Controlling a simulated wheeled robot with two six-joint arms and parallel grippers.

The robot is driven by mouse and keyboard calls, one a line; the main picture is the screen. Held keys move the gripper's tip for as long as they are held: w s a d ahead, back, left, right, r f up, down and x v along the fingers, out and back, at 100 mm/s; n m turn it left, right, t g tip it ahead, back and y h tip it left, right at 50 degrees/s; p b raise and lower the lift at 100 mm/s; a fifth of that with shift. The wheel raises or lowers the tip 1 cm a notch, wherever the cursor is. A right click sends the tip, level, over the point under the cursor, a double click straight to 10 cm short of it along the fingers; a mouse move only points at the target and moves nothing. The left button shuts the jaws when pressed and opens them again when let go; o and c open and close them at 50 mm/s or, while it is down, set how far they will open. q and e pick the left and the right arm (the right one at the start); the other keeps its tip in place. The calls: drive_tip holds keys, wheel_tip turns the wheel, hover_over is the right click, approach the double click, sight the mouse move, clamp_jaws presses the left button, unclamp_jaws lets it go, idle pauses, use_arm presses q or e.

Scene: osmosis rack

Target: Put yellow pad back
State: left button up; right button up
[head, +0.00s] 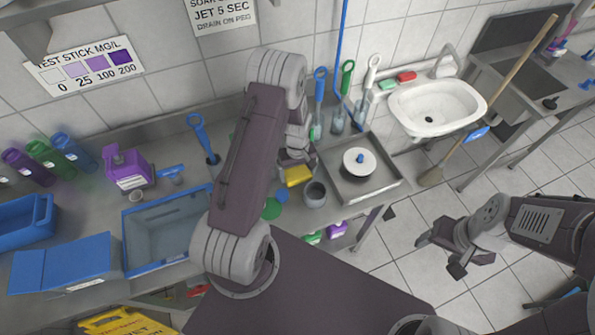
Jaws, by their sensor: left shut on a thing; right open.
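The yellow pad (298,176) is in the middle of the head view, at the counter's front part, just left of a grey cup. My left gripper (294,158) is right at the pad's upper edge and is shut on it. My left arm hides much of this gripper, and I cannot tell whether the pad touches the counter. My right gripper (452,250) is open and empty, out over the floor at the right.
A grey cup (315,194) stands close to the pad. A metal tray (378,188) holds a white round item with a blue knob. Brushes (320,95) stand behind. A blue-rimmed bin (150,262), purple jug (125,165) and bottles are left; a white sink (410,113) is right.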

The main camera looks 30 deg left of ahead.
sight(297, 174)
use_arm(q)
drive_tip(key=shift+f, duration=0.1)
drive_tip(key=shift+s+f+b, duration=0.1)
drive_tip(key=shift+f+b, duration=0.15)
drive_tip(key=shift+b, duration=0.1)
drive_tip(key=o, duration=1.7)
drive_tip(key=shift+r, duration=0.1)
drive_tip(key=shift+r+p, duration=0.3)
drive_tip(key=shift+r, duration=0.25)
wheel_tip(297, 174, up, 12)
drive_tip(key=b, duration=0.2)
drive_tip(key=s+d+r+m+t, duration=0.1)
drive_tip(key=s+d+r+m, duration=0.1)
drive_tip(key=s+d+m, duration=0.35)
drive_tip(key=s+d+r+m, duration=0.1)
drive_tip(key=s+d+m, duration=0.15)
drive_tip(key=s, duration=0.55)
drive_tip(key=shift+m, duration=0.4)
drive_tip(key=shift+w+a+f+b, duration=0.1)
drive_tip(key=shift+w+f+b, duration=0.1)
drive_tip(key=shift+f+b, duration=0.7)
drive_tip(key=shift+w+a+f+b, duration=0.15)
drive_tip(key=shift+f+b, duration=0.8)
drive_tip(key=shift+w+a+f+b, duration=0.1)
drive_tip(key=shift+w+f+b, duration=0.1)
drive_tip(key=shift+f+b, duration=0.7)
